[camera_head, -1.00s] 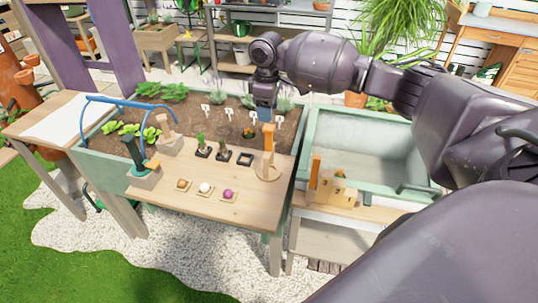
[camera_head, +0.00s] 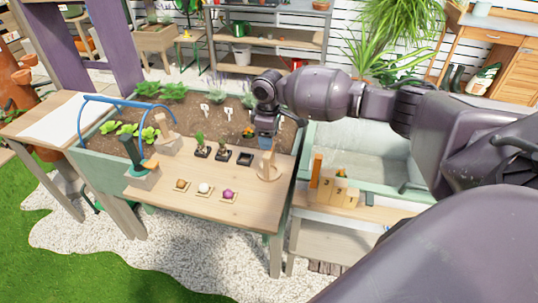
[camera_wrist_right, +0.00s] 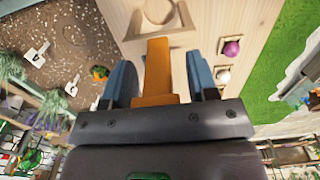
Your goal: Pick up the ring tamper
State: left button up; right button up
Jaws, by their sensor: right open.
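The ring tamper (camera_head: 270,173) stands upright near the right end of the wooden table, with a pale wooden ring at its foot. Its orange handle (camera_wrist_right: 157,72) shows in the right wrist view. My right gripper (camera_head: 267,142) is over the tamper and hides most of its upper part in the head view. In the right wrist view its two blue fingers (camera_wrist_right: 158,88) are open, one on each side of the handle, with gaps between. My left gripper is not in view.
Three small trays with coloured balls, the purple one (camera_head: 229,194) nearest, lie on the table (camera_head: 210,215). Potted plants and a dark empty tray (camera_head: 245,159) stand left of the tamper. A soil bed (camera_head: 225,125) lies behind.

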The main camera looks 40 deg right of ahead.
jog(key=shift+r, duration=0.1)
jog(key=c, duration=0.8)
